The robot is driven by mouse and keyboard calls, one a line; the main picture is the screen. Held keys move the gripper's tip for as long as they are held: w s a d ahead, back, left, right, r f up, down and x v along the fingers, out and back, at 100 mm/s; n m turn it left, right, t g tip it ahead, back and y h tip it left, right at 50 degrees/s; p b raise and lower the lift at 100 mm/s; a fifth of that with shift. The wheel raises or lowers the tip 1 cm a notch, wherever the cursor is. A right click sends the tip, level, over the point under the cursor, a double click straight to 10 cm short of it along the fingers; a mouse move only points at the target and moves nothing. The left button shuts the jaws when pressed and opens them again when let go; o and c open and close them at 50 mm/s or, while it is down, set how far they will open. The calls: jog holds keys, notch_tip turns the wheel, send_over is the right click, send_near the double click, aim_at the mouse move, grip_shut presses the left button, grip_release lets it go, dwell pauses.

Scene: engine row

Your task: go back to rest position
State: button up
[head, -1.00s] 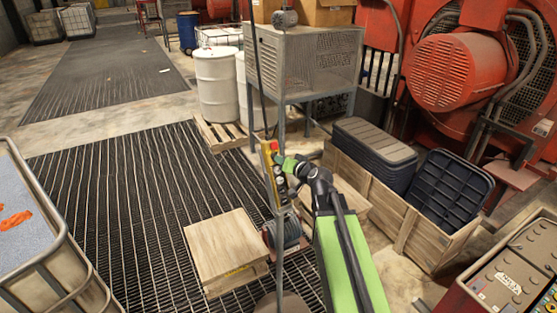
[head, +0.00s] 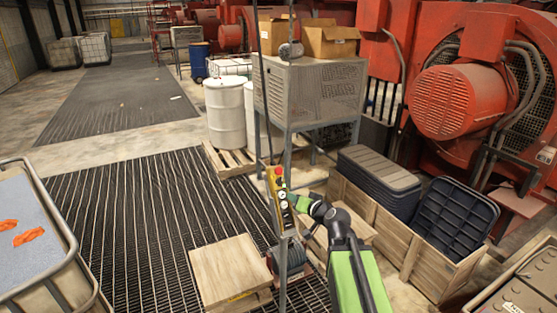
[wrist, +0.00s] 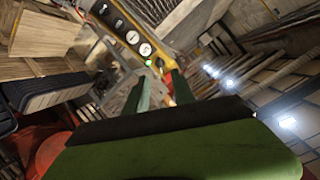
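My gripper (head: 292,199) is beside the yellow control box (head: 279,190) on its post, at the right edge of the box in the head view. The box has a red knob on top and several round buttons. In the wrist view my gripper's two green fingers (wrist: 163,82) stand apart with a gap between them and hold nothing that I can see. The control box (wrist: 120,25) lies just beyond the fingertips there, with a small green light near its end. I cannot tell whether a fingertip touches it.
A wooden crate (head: 398,232) with dark bins stands right of my arm. A wooden box (head: 230,270) sits on the floor grating, left of the post. A metal cabinet (head: 310,90) and white drum (head: 225,112) stand behind. Open grating (head: 110,205) lies left.

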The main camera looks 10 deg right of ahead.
jog(key=s+a+f+n+g+b, duration=0.3)
jog(key=f+b, duration=0.4)
jog(key=f, duration=0.6)
jog(key=s+a+f+n+g+b, duration=0.1)
jog(key=s+a+f+g+b, duration=0.35)
jog(key=f, duration=0.95)
jog(key=s+d+f+g+h+b, duration=0.1)
jog(key=s+d+f+g+h, duration=0.1)
jog(key=s, duration=0.5)
jog(key=s+d+f+m+g+h+b, duration=0.1)
jog(key=s+d+f+g+h+b, duration=0.1)
jog(key=s+d+f+g, duration=0.2)
jog(key=s+d, duration=0.1)
jog(key=s, duration=0.2)
jog(key=shift+d+m, duration=0.2)
jog(key=shift+m, duration=0.1)
